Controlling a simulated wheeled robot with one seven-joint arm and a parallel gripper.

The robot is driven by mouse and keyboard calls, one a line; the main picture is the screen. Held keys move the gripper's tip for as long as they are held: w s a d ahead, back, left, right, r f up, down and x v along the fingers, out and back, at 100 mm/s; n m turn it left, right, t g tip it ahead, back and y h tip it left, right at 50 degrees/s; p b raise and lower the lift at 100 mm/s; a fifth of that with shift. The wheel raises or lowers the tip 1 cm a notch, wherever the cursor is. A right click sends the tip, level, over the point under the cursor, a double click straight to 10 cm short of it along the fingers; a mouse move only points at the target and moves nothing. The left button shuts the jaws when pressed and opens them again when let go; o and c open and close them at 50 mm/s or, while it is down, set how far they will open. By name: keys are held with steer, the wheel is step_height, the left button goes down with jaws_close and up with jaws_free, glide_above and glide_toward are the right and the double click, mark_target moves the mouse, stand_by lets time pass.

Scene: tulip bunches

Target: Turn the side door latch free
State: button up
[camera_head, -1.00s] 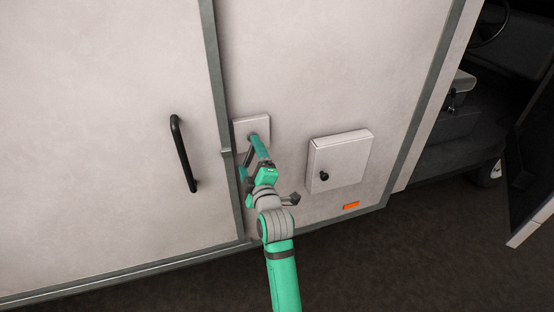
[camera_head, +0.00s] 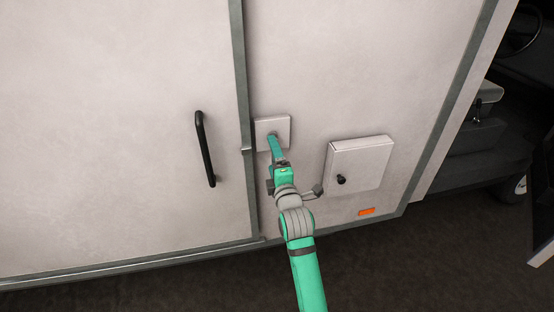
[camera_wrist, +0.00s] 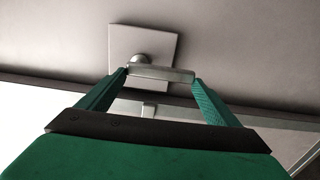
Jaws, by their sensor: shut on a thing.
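The door latch is a pale metal lever (camera_wrist: 165,73) on a round pivot, set on a square light plate (camera_wrist: 168,45). The plate also shows in the head view (camera_head: 285,125), just right of the door's seam. In the wrist view my gripper (camera_wrist: 160,75) is shut on the lever, with one green fingertip by the pivot and the other at the lever's far end. The lever lies roughly along the line of the seam. In the head view my gripper (camera_head: 275,145) is in front of the plate's lower part and hides the lever. The side door (camera_head: 110,100) looks closed.
A black grab handle (camera_head: 204,150) is on the door, left of the latch. A pale box with a black knob (camera_head: 360,160) juts out to the right, close to my wrist. An orange marker (camera_head: 367,211) sits low. An open cab is at far right.

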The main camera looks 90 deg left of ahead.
steer(key=shift+s+f, duration=0.1)
steer(key=o, duration=1.4)
steer(key=w+d, duration=0.2)
steer(key=d, duration=0.8)
steer(key=shift+d, duration=0.3)
steer(key=shift+w, duration=0.1)
